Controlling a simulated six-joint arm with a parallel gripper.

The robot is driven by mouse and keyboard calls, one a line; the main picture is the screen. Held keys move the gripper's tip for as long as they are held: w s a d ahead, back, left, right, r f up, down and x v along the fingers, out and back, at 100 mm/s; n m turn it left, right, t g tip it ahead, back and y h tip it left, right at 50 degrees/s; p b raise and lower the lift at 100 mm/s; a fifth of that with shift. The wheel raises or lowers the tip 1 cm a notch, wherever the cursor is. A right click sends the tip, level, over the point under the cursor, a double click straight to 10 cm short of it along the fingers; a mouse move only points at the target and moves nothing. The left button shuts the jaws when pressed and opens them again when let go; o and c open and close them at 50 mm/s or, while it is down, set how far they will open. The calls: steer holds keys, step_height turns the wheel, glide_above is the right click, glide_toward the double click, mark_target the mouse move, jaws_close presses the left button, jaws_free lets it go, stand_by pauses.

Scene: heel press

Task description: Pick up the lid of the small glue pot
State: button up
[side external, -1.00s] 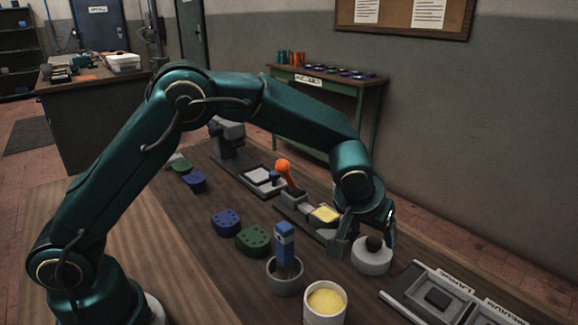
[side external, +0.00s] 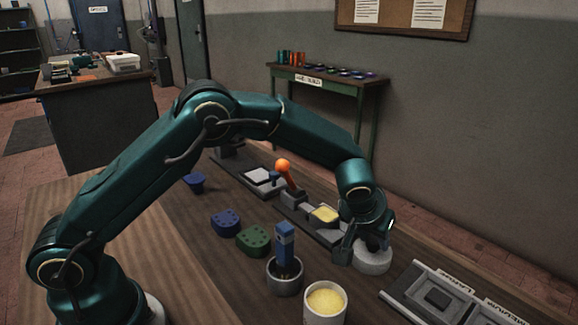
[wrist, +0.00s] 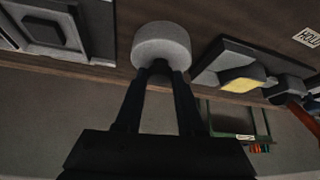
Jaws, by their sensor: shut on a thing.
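The small glue pot (side external: 374,262) is a short, round, pale grey pot at the right of the bench. Its lid has a dark round knob, now mostly hidden by my fingers in the side view. My gripper (side external: 367,243) is down at the top of the pot with its fingers shut on the lid's knob. In the wrist view, both fingertips (wrist: 160,70) meet at the knob against the pale round body (wrist: 161,42). The lid appears seated on the pot; I see no gap.
An open white jar of yellow glue (side external: 325,304) and a grey cup with a blue-handled tool (side external: 285,245) stand in front. Blue and green heel blocks (side external: 254,240) lie to the left. A press with an orange-knobbed lever (side external: 283,165) is behind. A labelled tray (side external: 440,298) lies right.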

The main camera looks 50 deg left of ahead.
steer(key=shift+r, duration=0.1)
steer(key=shift+r, duration=0.5)
steer(key=r, duration=0.1)
steer(key=a+r, duration=0.1)
steer(key=r, duration=0.1)
steer(key=shift+r, duration=0.25)
steer(key=s+a+r, duration=0.3)
steer(key=a+r, duration=0.3)
steer(key=a, duration=0.4)
steer(key=m+h, duration=0.2)
steer(key=m, duration=0.1)
glide_toward(368, 240)
steer(key=s+r, duration=0.4)
steer(key=shift+s+d+f+m+h, duration=0.25)
steer(key=shift+s+d+f+m, duration=0.4)
steer(key=shift+s, duration=0.5)
steer(key=shift+s+d+f+m+h, duration=0.2)
steer(key=shift+s+d+f+m, duration=0.15)
steer(key=shift+s+d+f, duration=0.65)
steer(key=shift+s+d+f+m+h, duration=0.25)
steer(key=shift+s+d+f+m, duration=0.3)
steer(key=shift+s, duration=0.8)
steer(key=shift+f, duration=0.35)
steer(key=shift+f, duration=0.45)
